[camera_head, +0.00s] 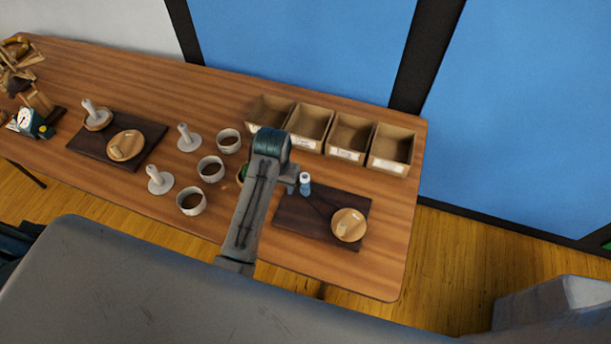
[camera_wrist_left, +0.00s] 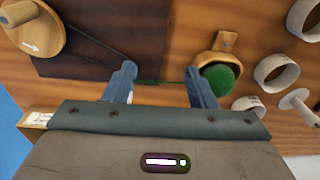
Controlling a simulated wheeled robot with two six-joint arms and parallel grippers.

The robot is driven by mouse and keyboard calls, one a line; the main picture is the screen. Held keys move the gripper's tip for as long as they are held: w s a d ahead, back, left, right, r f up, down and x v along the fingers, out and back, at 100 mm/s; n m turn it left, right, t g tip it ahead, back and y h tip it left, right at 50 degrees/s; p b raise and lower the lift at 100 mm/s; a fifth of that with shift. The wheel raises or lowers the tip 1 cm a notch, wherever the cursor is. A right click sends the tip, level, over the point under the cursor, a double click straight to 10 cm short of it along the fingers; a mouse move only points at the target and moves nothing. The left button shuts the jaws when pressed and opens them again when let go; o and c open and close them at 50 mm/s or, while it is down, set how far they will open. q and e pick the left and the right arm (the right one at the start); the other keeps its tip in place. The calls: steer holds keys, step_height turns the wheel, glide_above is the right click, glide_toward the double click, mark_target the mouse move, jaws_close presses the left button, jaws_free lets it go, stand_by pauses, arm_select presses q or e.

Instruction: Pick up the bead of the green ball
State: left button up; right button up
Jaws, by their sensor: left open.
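The green ball (camera_wrist_left: 222,80) sits in a round wooden holder (camera_wrist_left: 206,60) in the left wrist view. In the head view only a sliver of the green ball (camera_head: 242,174) shows beside my arm. A thin green strand runs from the ball across the gap between my fingers. I cannot make out a bead clearly; my left finger may hide it. My left gripper (camera_head: 297,187) is open, with its fingers near the left edge of the right dark mat (camera_head: 323,228); the gripper also shows in the left wrist view (camera_wrist_left: 160,78). My right gripper is not in view.
Several open cardboard boxes (camera_head: 347,135) line the table's back edge. White cups (camera_head: 211,168) and white posts on round bases (camera_head: 160,181) stand left of my arm. A wooden disc (camera_head: 348,225) lies on the right mat. Another dark mat (camera_head: 150,132) lies at left.

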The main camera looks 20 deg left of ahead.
arm_select(q)
steer(key=w+d+r+g, duration=0.1)
steer(key=w+d+r, duration=0.4)
steer(key=w+r, duration=0.3)
steer(key=p, duration=0.2)
glide_above(305, 176)
steer(key=shift+m, duration=0.3)
steer(key=f, duration=0.6)
steer(key=shift+w+d, duration=0.1)
steer(key=shift+w, duration=0.3)
steer(key=f+p, duration=0.1)
steer(key=f, duration=0.2)
steer(key=f+p, duration=0.1)
steer(key=shift+s+f+p, duration=0.35)
steer(key=shift+f, duration=0.4)
steer(key=shift+c, duration=0.4)
jaws_close()
steer(key=shift+w+r, duration=0.1)
